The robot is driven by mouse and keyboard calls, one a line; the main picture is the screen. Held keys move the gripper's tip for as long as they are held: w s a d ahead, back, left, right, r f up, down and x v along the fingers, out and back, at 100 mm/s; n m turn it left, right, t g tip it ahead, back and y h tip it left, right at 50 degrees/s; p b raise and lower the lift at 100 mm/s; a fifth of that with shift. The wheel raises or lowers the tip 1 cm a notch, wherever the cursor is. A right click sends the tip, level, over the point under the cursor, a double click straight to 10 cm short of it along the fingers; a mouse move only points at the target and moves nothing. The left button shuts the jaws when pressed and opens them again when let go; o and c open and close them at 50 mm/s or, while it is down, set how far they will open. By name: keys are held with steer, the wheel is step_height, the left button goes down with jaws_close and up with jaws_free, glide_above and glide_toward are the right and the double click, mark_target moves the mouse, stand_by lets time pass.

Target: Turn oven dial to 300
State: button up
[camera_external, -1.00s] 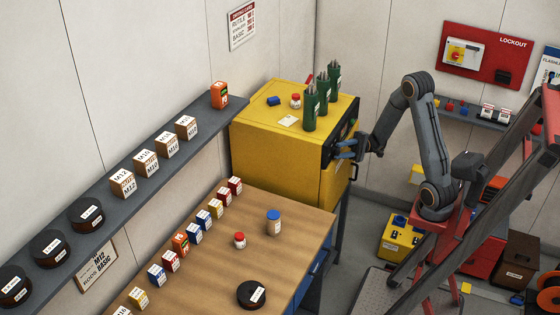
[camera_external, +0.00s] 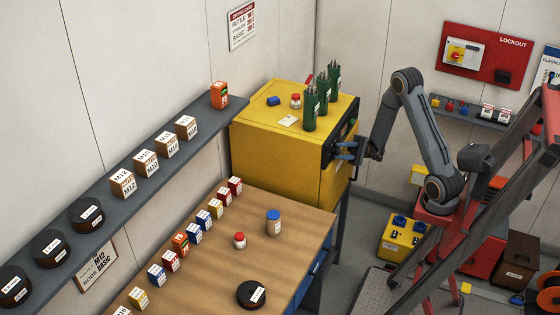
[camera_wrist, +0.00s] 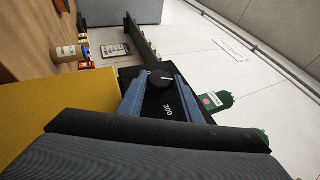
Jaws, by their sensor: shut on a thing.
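The yellow oven (camera_external: 275,150) stands in the back corner, with its dark control panel on the side facing my arm. My gripper (camera_external: 345,152) is at that panel in the external view. In the wrist view my gripper's blue fingers (camera_wrist: 160,88) sit on both sides of the round black dial (camera_wrist: 159,82) and are shut on it. A short white pointer line shows on the dial's face. White digits on the panel beside the dial (camera_wrist: 168,110) appear upside down and look like 300. The rest of the scale is hidden or too dark to read.
Several green canisters (camera_external: 310,108), a red-capped jar (camera_external: 295,101) and a blue item (camera_external: 273,101) stand on the oven top. A wooden bench (camera_external: 205,265) with small boxes lies in front. A sloping ladder-like frame (camera_external: 470,195) crosses the right side near my arm.

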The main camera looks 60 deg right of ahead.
steer(key=o, duration=1)
steer(key=shift+p+v, duration=3.9)
steer(key=shift+p, duration=0.25)
